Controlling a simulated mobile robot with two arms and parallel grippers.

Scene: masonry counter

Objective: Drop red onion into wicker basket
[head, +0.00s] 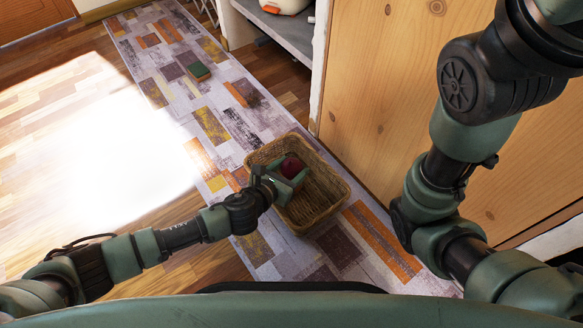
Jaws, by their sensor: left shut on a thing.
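The wicker basket (328,190) stands on the patterned rug, ahead of my body and near the wooden cabinet panel. The red onion (292,167) shows dark red between the fingers of my left gripper (287,176), which is shut on it. From this view the gripper and onion overlap the left part of the basket's opening. I cannot tell how high above the basket floor the onion is. My right arm is at the right of the view, and its gripper is out of the picture.
The patterned rug (215,127) runs along the floor beside a wooden panel (385,85). A grey shelf (283,30) holds a pale object at the top. Bright wooden floor lies open at the left.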

